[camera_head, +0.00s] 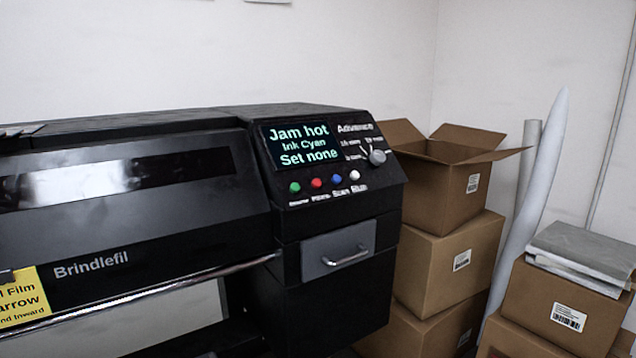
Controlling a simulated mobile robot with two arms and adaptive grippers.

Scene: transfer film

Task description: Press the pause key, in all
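The black Brindlefil printer (150,215) fills the left and middle of the view. Its control panel has a lit display (302,145) reading "Jam hot", "Ink Cyan", "Set none". Below the display is a row of round keys: a green key (295,187), a red key (316,183), a blue key (337,178) and a white key (354,175). The small labels under them are blurred; the one under red seems to start with P, and the one under blue seems to read Scan. Neither of my grippers is in view.
An "Advance" knob (377,157) is right of the display. A drawer (338,250) with a bar handle is below the keys. Stacked cardboard boxes (450,255) and a tall white roll (530,210) stand at right. The space before the panel looks clear.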

